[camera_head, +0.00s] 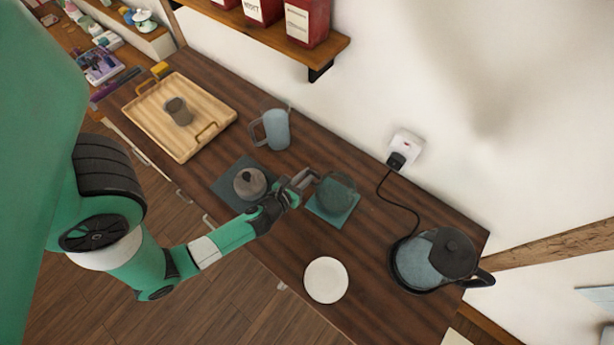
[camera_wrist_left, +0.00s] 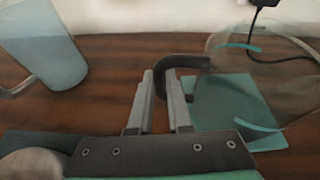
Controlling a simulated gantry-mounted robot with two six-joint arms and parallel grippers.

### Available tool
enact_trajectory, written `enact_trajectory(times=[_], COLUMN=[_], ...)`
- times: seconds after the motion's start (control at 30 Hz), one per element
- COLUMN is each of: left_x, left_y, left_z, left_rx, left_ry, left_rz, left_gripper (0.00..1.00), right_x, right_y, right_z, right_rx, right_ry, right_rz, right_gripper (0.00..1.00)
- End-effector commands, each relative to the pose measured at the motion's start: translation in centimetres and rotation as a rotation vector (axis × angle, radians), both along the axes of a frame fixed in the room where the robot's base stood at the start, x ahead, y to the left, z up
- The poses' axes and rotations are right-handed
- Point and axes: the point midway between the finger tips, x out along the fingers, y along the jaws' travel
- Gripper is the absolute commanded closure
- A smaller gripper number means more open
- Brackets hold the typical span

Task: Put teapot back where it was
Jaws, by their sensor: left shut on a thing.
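A clear glass teapot (camera_head: 338,190) is over the teal square mat (camera_head: 347,215), towards the middle of the counter. I cannot tell whether its base touches the mat. My left gripper (camera_head: 305,180) comes in from the left and is shut on the teapot's dark handle. In the left wrist view the handle (camera_wrist_left: 185,62) passes between the two fingers (camera_wrist_left: 163,92), with the glass body (camera_wrist_left: 285,50) to the right above the teal mat (camera_wrist_left: 235,110). My right gripper is not in view.
A small brown lidded pot (camera_head: 249,184) stands on a dark mat (camera_head: 228,190) close to my left wrist. A blue-grey pitcher (camera_head: 277,131), a wooden tray (camera_head: 203,92) holding a cup, a white plate (camera_head: 326,280) and a corded kettle (camera_head: 435,262) stand around on the counter.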

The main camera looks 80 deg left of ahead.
Motion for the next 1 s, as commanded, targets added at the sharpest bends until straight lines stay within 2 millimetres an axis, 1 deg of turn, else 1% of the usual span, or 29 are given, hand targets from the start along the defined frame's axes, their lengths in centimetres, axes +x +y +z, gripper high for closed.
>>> enact_trajectory(times=[0.07,0.2,0.23,0.37,0.4,0.63,0.73,0.87,1.0], left_x=[0.1,0.1,0.0,0.0,0.0,0.0,0.0,-1.2,-3.6], left_y=[0.0,0.0,0.0,0.0,0.0,0.0,-0.1,-1.3,-3.5], left_z=[0.2,-0.1,-0.1,-0.1,-0.1,0.0,0.4,0.7,1.9], left_rx=[0.000,0.000,0.001,0.001,0.001,0.000,0.000,0.001,0.002], left_ry=[-0.003,-0.002,0.001,0.001,0.001,0.000,0.000,0.002,0.003], left_rz=[0.000,0.000,0.000,0.000,0.000,0.000,0.000,-0.004,-0.010], left_gripper=[1.00,1.00,0.80,0.56,0.53,0.53,0.53,0.53,0.53], right_x=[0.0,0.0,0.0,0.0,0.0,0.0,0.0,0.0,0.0], right_y=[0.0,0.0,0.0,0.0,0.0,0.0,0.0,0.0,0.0], right_z=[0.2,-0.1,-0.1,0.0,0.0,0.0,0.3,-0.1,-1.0], right_rx=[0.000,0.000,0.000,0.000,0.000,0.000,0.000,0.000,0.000], right_ry=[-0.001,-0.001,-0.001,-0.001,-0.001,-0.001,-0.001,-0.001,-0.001], right_rz=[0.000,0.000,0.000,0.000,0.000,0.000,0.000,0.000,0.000], right_gripper=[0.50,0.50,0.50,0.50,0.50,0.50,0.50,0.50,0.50])
